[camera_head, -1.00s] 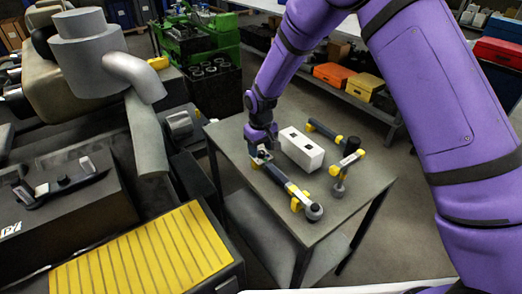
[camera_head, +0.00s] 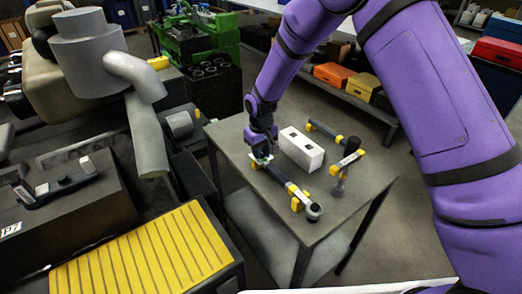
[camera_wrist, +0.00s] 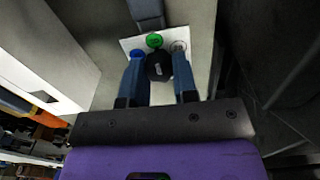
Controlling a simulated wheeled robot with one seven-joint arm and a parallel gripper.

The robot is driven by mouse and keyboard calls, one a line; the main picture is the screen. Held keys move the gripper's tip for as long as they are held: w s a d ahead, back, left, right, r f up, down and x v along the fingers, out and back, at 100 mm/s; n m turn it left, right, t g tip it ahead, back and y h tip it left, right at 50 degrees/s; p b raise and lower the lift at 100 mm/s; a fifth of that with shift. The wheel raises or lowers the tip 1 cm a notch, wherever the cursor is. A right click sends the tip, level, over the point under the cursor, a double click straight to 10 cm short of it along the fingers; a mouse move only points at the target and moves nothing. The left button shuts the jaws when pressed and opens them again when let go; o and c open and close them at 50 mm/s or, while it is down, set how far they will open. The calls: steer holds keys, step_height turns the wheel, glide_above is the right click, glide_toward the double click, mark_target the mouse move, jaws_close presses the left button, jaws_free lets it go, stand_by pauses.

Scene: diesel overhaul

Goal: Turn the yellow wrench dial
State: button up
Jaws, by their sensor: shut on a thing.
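The torque wrench (camera_head: 278,178) lies on the grey table (camera_head: 350,205), held in yellow supports (camera_head: 299,201), with its round ratchet head (camera_head: 314,211) at the near end. My gripper (camera_head: 262,158) is at the wrench's far end, pointing down. In the wrist view my gripper (camera_wrist: 160,88) is shut on a dark round dial (camera_wrist: 158,66) at the end of the wrench handle (camera_wrist: 146,12). A white card with a green mark (camera_wrist: 154,41), a blue mark (camera_wrist: 137,55) and a pale mark (camera_wrist: 179,46) lies around the dial. No yellow shows on the dial itself.
A white block (camera_head: 302,152) with dark openings stands close beside the wrench. Another tool (camera_head: 325,132) and an upright dark-headed tool (camera_head: 348,155) are behind it. The engine (camera_head: 90,60) and a yellow ribbed panel (camera_head: 150,255) are at the left.

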steer(key=m, duration=1.1)
stand_by(0.3)
steer(key=shift+m, duration=0.3)
steer(key=o, duration=0.9)
steer(key=shift+o, duration=0.2)
steer(key=shift+r, duration=0.1)
step_height(320, 180, up, 11)
steer(key=shift+f, duration=0.2)
steer(key=shift+r, duration=0.1)
